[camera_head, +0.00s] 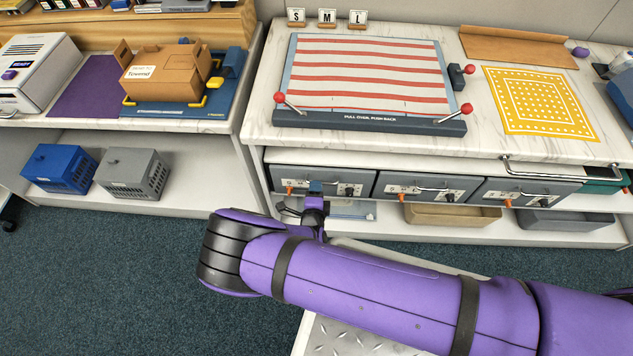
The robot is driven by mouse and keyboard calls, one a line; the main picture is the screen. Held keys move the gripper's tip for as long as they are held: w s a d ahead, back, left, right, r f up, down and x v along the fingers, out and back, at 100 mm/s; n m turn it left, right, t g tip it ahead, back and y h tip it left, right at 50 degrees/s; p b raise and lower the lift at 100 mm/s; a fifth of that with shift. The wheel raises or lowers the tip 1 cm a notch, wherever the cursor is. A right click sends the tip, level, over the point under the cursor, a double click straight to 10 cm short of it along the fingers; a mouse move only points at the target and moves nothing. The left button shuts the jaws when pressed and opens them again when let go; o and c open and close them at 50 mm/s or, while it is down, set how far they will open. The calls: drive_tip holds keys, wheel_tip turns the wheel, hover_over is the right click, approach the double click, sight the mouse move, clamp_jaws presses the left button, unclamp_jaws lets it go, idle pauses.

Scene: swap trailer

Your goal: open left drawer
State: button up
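The left drawer (360,177) is the leftmost of three grey drawer fronts under the counter. Its front looks shut and in line with the others. It has a pale label plate and a small orange part (290,191) at its left. My gripper (315,188) is in front of this drawer, at the height of its handle, and covers part of the plate. The handle behind it is mostly hidden. The fingers are small and partly hidden by my purple wrist, so I cannot tell if they are open or touch the handle.
The middle drawer (455,190) and right drawer (552,194) look shut. A metal rail (560,177) sticks out from the counter edge at right. Below are a tan tray (440,215) and a grey tray (560,221). Blue carpet (110,260) is clear at left.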

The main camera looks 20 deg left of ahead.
drive_tip(key=shift+x, duration=1.85)
drive_tip(key=shift+c, duration=0.5)
clamp_jaws()
